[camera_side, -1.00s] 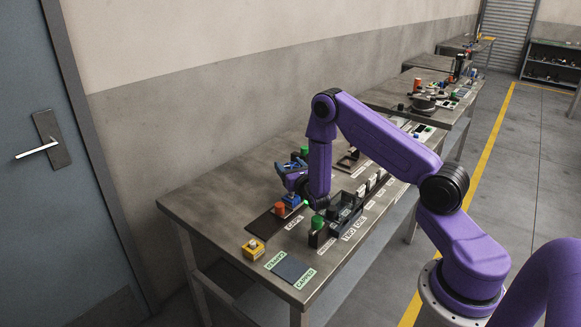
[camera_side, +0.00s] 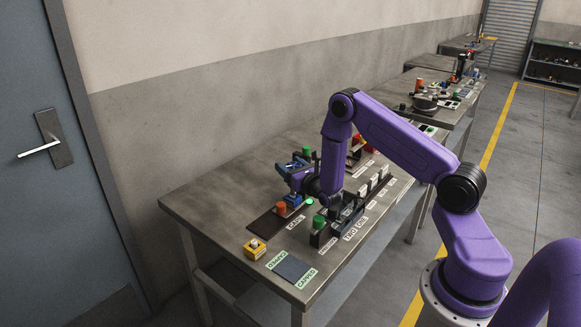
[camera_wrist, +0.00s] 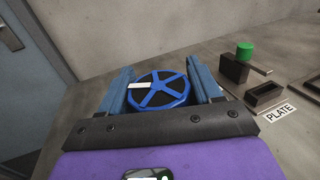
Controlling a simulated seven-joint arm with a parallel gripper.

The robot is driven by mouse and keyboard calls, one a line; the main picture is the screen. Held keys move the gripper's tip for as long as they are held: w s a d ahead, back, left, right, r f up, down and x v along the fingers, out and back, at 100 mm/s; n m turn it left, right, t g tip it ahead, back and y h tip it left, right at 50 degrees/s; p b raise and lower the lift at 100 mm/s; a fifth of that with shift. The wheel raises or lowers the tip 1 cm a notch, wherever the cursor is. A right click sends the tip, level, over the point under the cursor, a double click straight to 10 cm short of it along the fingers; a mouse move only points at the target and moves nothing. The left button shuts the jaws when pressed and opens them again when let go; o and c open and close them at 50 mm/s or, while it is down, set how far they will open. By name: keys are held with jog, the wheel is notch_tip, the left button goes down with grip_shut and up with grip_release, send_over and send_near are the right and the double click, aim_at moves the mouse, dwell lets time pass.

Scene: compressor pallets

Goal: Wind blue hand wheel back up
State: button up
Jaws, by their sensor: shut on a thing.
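The blue hand wheel (camera_wrist: 171,97) is a round rim with spokes over a dark centre, and a white mark sits on the left of its rim. My gripper (camera_wrist: 158,84) is shut on the wheel, with one blue finger on each side of the rim. In the side view my gripper (camera_side: 290,168) is low over the far side of the bench, and the wheel there is too small and covered to make out clearly. What is under the wheel is hidden.
An orange cap (camera_side: 281,209) and a blue block (camera_side: 293,200) stand close below my gripper. A green cap (camera_side: 319,221) and dark bins (camera_side: 345,217) are to the right. A yellow button box (camera_side: 254,249) is at the front. In the wrist view, a green-topped post (camera_wrist: 244,52) and an open holder (camera_wrist: 266,95) stand at the right.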

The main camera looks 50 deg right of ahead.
jog(key=o, duration=1)
jog(key=shift+c, duration=0.2)
jog(key=v, duration=1.7)
jog(key=shift+s, duration=0.15)
jog(key=shift+a, duration=0.15)
